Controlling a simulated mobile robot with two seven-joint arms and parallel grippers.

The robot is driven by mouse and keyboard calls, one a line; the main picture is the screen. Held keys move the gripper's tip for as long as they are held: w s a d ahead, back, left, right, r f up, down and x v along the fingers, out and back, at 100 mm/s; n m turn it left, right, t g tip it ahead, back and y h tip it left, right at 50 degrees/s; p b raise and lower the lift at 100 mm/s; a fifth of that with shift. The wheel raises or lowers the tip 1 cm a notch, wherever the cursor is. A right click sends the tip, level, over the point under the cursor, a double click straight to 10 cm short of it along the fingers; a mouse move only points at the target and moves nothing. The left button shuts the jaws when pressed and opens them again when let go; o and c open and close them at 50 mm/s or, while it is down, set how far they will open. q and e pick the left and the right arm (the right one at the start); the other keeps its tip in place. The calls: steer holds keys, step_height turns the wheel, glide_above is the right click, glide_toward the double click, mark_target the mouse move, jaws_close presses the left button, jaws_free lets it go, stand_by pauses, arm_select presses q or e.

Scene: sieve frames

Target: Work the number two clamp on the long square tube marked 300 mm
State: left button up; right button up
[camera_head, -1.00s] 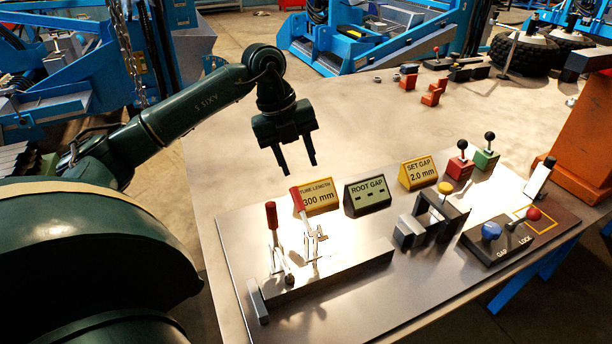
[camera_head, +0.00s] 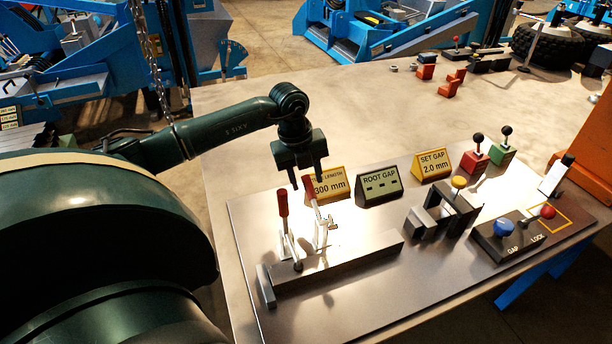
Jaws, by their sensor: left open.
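My left gripper (camera_head: 307,185) is open, fingers pointing down. It is at the top of the red handle (camera_head: 309,188) of the right-hand toggle clamp (camera_head: 321,226); that handle shows at or between the fingertips, and I cannot tell whether they touch. The other toggle clamp (camera_head: 286,245) stands to its left with its red handle (camera_head: 282,203) upright. I see no number on either clamp. Both stand by the long dark square tube (camera_head: 345,268). The yellow sign (camera_head: 332,184) reading 300 mm stands behind, partly covered by the gripper. My right gripper is not in view.
A dark fixture with a yellow knob (camera_head: 459,182) is right of the tube. A GAP/LOCK panel (camera_head: 520,241) is at the right. The table behind is mostly clear.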

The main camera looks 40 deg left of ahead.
arm_select(q)
steer(key=shift+f, duration=0.2)
jaws_close()
stand_by(0.4)
